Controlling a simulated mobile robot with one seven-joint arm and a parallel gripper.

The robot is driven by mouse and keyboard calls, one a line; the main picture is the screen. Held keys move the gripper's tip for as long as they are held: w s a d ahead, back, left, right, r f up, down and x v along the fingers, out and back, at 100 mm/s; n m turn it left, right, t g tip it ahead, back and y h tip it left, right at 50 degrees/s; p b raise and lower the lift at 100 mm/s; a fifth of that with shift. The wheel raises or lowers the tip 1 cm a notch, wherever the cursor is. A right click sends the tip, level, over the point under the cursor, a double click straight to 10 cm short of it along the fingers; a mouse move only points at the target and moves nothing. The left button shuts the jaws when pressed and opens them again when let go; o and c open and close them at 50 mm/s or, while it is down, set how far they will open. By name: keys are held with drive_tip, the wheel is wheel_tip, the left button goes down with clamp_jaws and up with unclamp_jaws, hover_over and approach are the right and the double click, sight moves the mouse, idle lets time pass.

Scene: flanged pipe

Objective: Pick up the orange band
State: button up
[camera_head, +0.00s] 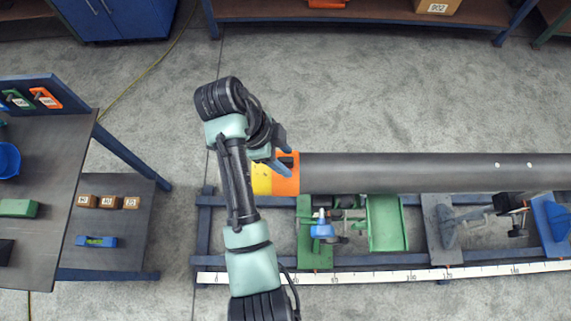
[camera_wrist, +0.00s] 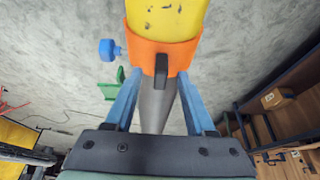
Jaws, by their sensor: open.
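The orange band (camera_head: 287,182) wraps around the left end of the long dark pipe (camera_head: 430,173), beside a yellow section (camera_head: 261,179). In the wrist view the orange band (camera_wrist: 150,48) is ahead of my gripper, with a black tab (camera_wrist: 161,70) on its near side. My gripper (camera_wrist: 160,76) is open, its two blue fingers on either side of the tab, with the tips at the band's lower edge. I cannot tell whether they touch the band. In the head view my gripper (camera_head: 279,150) is at the band, and part of the band is hidden behind it.
The pipe lies over a blue rack with green and grey supports (camera_head: 387,222) and a white ruler (camera_head: 400,276) along its front. A dark workbench (camera_head: 40,170) with small items stands at left. Shelves (camera_head: 360,12) stand at the back. Grey floor between is clear.

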drive_tip(key=shift+d+f, duration=0.2)
drive_tip(key=shift+f, duration=0.25)
clamp_jaws()
drive_tip(key=shift+r, duration=0.1)
